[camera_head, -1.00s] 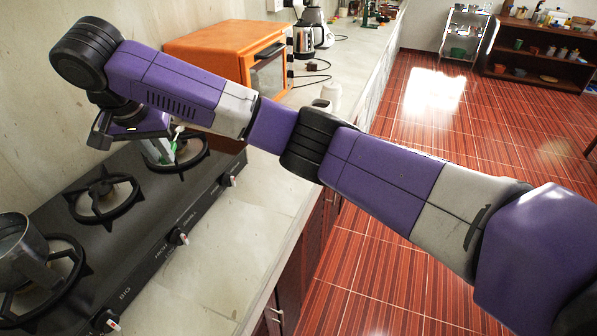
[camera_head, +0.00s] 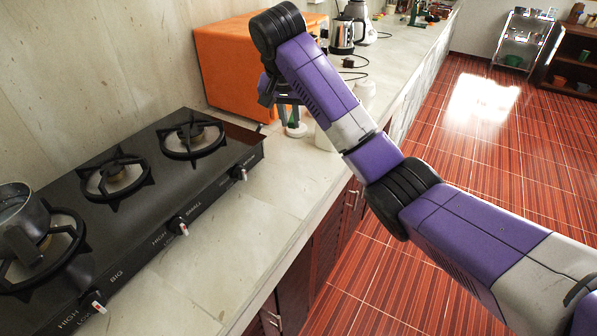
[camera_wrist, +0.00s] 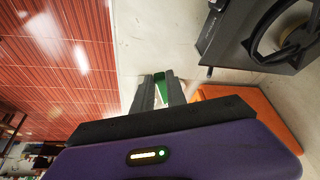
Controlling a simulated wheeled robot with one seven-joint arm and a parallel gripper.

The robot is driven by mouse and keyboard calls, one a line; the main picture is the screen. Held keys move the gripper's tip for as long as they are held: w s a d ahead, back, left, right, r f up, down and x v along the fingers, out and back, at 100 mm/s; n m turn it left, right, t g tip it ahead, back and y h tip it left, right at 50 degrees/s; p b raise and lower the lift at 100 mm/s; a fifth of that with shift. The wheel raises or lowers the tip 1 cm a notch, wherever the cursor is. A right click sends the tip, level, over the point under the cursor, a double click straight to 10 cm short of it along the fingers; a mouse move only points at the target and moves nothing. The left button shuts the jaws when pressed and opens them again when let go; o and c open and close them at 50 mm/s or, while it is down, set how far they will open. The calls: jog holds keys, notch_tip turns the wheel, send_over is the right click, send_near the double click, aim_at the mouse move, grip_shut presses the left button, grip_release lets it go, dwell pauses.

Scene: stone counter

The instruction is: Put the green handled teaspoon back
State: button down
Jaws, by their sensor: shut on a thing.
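The rest of the spoon is hidden or too small to make out. A small white shape (camera_head: 296,129) sits just below the fingers in the head view; I cannot tell whether it belongs to the spoon or stands on the counter.
The black stove (camera_head: 150,190) with a metal pot (camera_head: 20,222) is at left. The orange oven (camera_head: 228,72) stands behind the gripper. White containers (camera_head: 366,92), partly behind my arm, and a kettle (camera_head: 345,35) are farther back. The front counter (camera_head: 240,225) is clear.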

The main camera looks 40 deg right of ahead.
aim_at(292, 184)
notch_tip(292, 184, down, 20)
jog(key=shift+a+r, duration=0.15)
jog(key=shift+r, duration=0.05)
jog(key=shift+f, duration=0.2)
dwell(0.3)
jog(key=c, duration=1.3)
grip_release()
jog(key=shift+c, duration=0.2)
jog(key=shift+r, duration=0.1)
jog(key=shift+r, duration=0.15)
jog(key=v, duration=1.2)
